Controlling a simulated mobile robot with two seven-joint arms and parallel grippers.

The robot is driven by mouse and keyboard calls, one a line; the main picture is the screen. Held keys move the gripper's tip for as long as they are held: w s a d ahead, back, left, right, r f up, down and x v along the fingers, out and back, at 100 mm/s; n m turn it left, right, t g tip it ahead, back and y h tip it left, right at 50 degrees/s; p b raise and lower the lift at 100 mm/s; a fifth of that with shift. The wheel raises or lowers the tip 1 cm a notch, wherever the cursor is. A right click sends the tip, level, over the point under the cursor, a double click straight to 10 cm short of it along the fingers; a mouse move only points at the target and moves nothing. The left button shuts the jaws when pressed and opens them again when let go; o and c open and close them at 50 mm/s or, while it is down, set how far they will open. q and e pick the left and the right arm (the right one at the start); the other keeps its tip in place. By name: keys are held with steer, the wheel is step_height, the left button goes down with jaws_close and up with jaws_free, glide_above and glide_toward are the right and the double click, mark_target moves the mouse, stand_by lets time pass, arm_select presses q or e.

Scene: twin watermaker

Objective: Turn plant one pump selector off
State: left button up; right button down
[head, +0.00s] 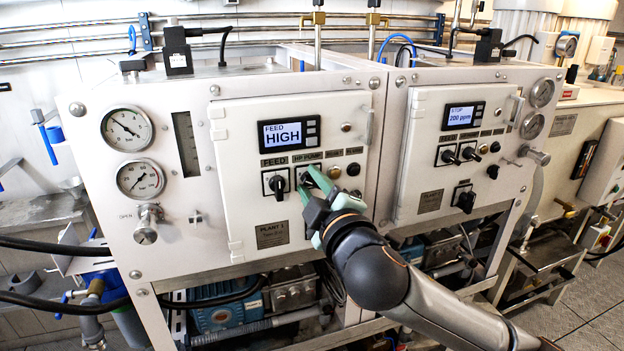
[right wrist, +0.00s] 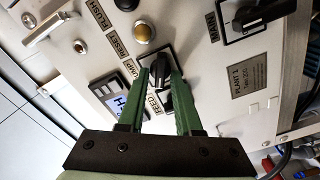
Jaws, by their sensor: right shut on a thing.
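Plant one's white panel (head: 240,130) carries the HP PUMP selector, a black rotary knob that my gripper mostly hides in the head view. It shows in the right wrist view (right wrist: 160,66) between the fingertips. My right gripper (head: 312,178), with green fingers, is shut on this knob; its fingers also show in the right wrist view (right wrist: 160,78). The FEED selector (head: 277,184) is just left of it, and in the right wrist view it lies between the fingers, nearer the palm. The plant one display (head: 287,134) reads "FEED HIGH". My left gripper is not in view.
A larger black selector (right wrist: 262,16) and the PLANT 1 plate (right wrist: 248,80) sit low on the same panel. Plant two's panel (head: 425,125) stands at the right, its display reading "STOP 200 ppm". Gauges (head: 128,129) and a valve knob (head: 146,225) are at the left.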

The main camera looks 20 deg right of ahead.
stand_by(0.4)
steer(key=c, duration=0.9)
jaws_free()
